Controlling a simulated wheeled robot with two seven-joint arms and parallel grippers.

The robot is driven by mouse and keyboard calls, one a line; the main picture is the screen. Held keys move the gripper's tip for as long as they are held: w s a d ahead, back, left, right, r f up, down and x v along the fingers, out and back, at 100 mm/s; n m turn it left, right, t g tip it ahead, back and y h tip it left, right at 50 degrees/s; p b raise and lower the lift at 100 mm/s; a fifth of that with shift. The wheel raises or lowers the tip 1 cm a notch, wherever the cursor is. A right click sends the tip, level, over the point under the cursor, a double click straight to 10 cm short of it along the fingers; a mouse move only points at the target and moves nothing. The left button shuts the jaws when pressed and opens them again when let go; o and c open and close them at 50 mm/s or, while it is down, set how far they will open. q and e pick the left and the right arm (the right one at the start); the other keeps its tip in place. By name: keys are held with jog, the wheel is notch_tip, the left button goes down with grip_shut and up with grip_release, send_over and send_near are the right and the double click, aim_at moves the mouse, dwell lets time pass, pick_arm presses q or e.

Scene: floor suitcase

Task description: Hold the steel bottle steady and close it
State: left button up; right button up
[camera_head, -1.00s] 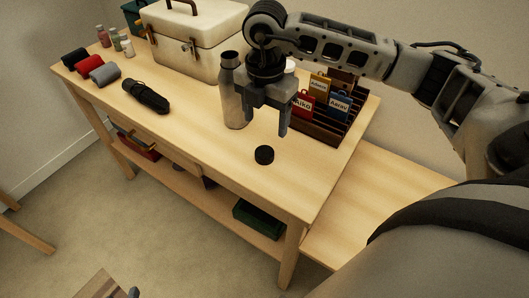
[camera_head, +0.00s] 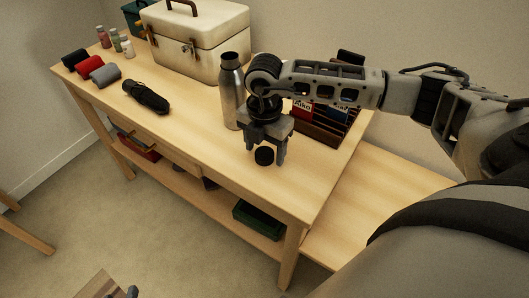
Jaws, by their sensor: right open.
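The steel bottle (camera_head: 231,92) stands upright on the wooden table, its dark open neck at the top with no cap on it. A black cap (camera_head: 264,156) lies on the table in front of the bottle and to its right. My right gripper (camera_head: 265,158) points down over the cap, open, with its fingertips on either side of it; I cannot tell if they touch it. The right gripper's body stands close to the bottle's right side in the picture. My left gripper is not clearly visible.
A cream chest (camera_head: 196,40) stands behind the bottle. A black folded umbrella (camera_head: 147,97), rolled cloths (camera_head: 89,68) and small bottles (camera_head: 115,40) lie or stand at the left. A wooden rack (camera_head: 318,131) with tagged items is behind my right gripper. The table's front middle is clear.

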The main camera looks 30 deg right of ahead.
jog(key=shift+f, duration=0.35)
jog(key=c, duration=1)
jog(key=shift+c, duration=0.2)
jog(key=shift+r, duration=0.1)
jog(key=shift+r, duration=0.5)
jog(key=s+a+r, duration=0.9)
jog(key=a+r, duration=0.1)
jog(key=r, duration=0.2)
jog(key=shift+s+a, duration=0.2)
